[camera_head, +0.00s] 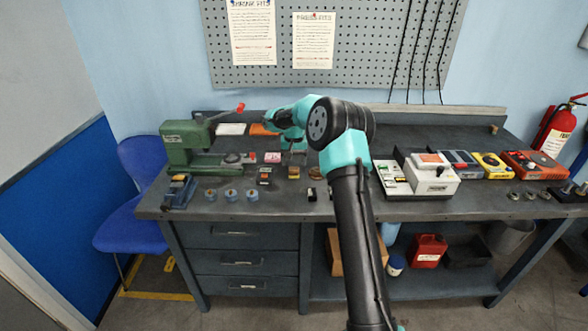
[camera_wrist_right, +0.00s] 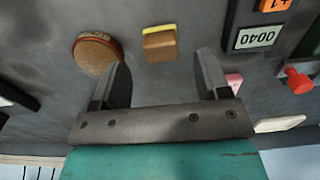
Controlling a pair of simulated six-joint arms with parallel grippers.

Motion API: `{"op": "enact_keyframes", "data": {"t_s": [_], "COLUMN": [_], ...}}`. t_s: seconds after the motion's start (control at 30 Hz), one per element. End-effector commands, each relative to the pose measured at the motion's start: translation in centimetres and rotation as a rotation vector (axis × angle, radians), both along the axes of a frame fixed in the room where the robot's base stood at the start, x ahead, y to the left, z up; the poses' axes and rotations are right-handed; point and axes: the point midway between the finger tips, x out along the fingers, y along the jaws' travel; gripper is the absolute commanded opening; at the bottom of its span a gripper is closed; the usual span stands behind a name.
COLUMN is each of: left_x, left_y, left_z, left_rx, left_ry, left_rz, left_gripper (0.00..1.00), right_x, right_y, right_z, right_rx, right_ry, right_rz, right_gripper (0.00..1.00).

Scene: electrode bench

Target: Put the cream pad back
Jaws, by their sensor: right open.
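A flat pale cream pad (camera_head: 230,129) lies at the back left of the bench, left of a flat orange piece (camera_head: 262,129). A flat cream piece, which looks like the same pad, shows at the lower right of the wrist view (camera_wrist_right: 280,123). My right gripper (camera_head: 294,150) points down over the middle of the bench, right of the cream pad and apart from it. Its two fingers (camera_wrist_right: 162,75) are spread, with nothing between them. A tan block with a yellow edge (camera_wrist_right: 160,43) and a round brown disc (camera_wrist_right: 97,52) lie beyond the fingertips. My left gripper is not seen.
A pink block (camera_head: 272,157) lies left of my right gripper. A green machine (camera_head: 188,145) with red knobs stands at the left. A white box-shaped device (camera_head: 431,173) and several coloured boxes stand at the right. The back right of the bench is clear.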

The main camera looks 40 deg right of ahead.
Motion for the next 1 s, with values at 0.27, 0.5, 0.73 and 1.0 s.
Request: {"op": "enact_keyframes", "data": {"t_s": [0.27,0.5,0.73,1.0], "left_x": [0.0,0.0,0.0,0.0], "left_y": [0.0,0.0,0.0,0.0], "left_z": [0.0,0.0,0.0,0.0], "left_rx": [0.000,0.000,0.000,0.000], "left_ry": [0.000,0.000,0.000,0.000], "left_rz": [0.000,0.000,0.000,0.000], "left_gripper": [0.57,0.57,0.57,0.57], "right_x": [0.0,0.0,0.0,0.0], "right_y": [-0.1,0.0,0.0,0.0], "right_z": [5.2,7.0,7.1,7.1], "right_rx": [-0.001,-0.001,-0.001,-0.001], "right_ry": [-0.003,0.001,0.001,0.001], "right_rz": [0.001,0.001,0.001,0.001], "right_gripper": [0.69,0.69,0.69,0.69]}}
